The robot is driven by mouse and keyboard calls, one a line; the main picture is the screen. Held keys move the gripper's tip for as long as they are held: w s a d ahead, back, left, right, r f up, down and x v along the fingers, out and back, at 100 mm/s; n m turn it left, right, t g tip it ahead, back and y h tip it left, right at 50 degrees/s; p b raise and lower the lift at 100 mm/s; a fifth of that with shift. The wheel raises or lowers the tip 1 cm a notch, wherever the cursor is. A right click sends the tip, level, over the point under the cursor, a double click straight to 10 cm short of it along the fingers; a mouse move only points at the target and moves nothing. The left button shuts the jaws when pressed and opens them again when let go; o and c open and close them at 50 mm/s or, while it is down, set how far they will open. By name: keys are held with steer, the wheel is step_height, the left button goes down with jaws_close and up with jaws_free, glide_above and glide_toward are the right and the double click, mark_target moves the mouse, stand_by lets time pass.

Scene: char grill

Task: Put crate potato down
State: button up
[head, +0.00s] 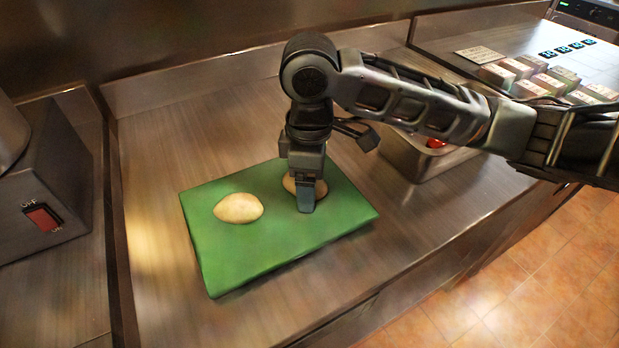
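A green cutting board (255,255) lies on the metal counter. A pale potato (238,208) rests on its left half, apart from my gripper. A second, browner potato (291,184) is at the right part of the board, at my gripper's fingers and partly hidden behind them. My gripper (306,200) points down over the board, its near finger low in front of this potato. The far finger is hidden, so I cannot tell whether it grips the potato or whether the potato touches the board.
A metal container (425,165) with something red inside stands right of the board, partly under my arm. Several small boxes (525,75) sit at the back right. A machine with a red switch (42,218) is at the left. The counter's front edge drops to a tiled floor (520,290).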

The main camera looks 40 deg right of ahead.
step_height(320, 180, up, 12)
steer(key=shift+r, duration=0.2)
stand_by(0.5)
